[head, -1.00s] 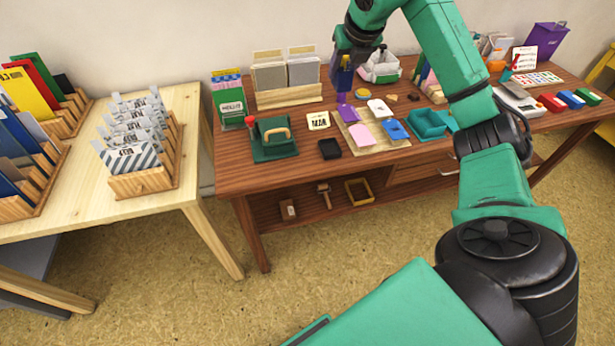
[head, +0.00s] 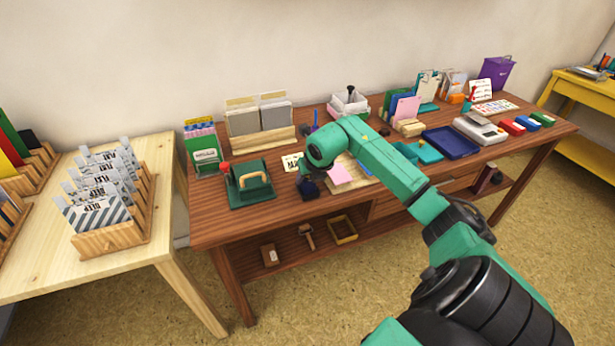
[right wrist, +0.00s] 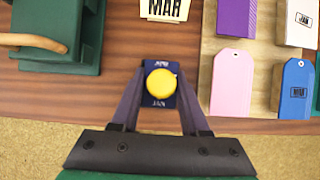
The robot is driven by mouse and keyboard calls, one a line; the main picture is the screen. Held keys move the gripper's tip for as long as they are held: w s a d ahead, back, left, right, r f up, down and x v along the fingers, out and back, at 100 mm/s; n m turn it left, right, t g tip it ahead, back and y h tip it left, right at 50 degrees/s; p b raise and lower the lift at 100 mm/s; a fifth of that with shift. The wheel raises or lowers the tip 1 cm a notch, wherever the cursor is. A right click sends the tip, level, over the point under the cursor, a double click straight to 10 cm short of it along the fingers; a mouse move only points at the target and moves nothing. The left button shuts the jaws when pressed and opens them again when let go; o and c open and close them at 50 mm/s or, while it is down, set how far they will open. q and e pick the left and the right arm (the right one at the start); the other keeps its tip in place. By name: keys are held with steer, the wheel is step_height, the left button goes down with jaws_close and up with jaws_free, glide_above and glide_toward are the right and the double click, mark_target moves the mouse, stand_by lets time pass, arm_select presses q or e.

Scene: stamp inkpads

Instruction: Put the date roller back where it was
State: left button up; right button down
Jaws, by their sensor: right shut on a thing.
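My right gripper (right wrist: 160,100) is shut on the date roller (right wrist: 161,100), a small dark blue block with month words and a round yellow top. In the head view, the right gripper (head: 307,178) is over the front edge of the brown table (head: 225,222), with the dark blue block (head: 308,189) low between its fingers. I cannot tell whether the block touches the table. A card reading MAR (right wrist: 163,9) lies just behind it. My left gripper is not in view.
A green press (right wrist: 62,35) with a wooden handle stands to the left. To the right, a wooden board (right wrist: 266,68) bears pink (right wrist: 232,85), purple (right wrist: 237,18) and blue (right wrist: 296,90) tags. A white bin (head: 350,103) and card holders stand farther back.

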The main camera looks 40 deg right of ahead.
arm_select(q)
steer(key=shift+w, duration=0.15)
arm_select(e)
steer(key=shift+r, duration=0.15)
steer(key=shift+f, duration=0.2)
steer(key=shift+c, duration=2)
jaws_free()
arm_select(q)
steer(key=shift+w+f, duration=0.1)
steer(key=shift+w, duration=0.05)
arm_select(e)
steer(key=shift+r, duration=0.1)
steer(key=shift+r, duration=0.25)
arm_select(q)
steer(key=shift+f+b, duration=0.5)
steer(key=shift+b, duration=0.15)
arm_select(e)
steer(key=v, duration=1.1)
steer(key=shift+s+r, duration=0.25)
steer(key=shift+s, duration=0.1)
steer(key=shift+a, duration=0.1)
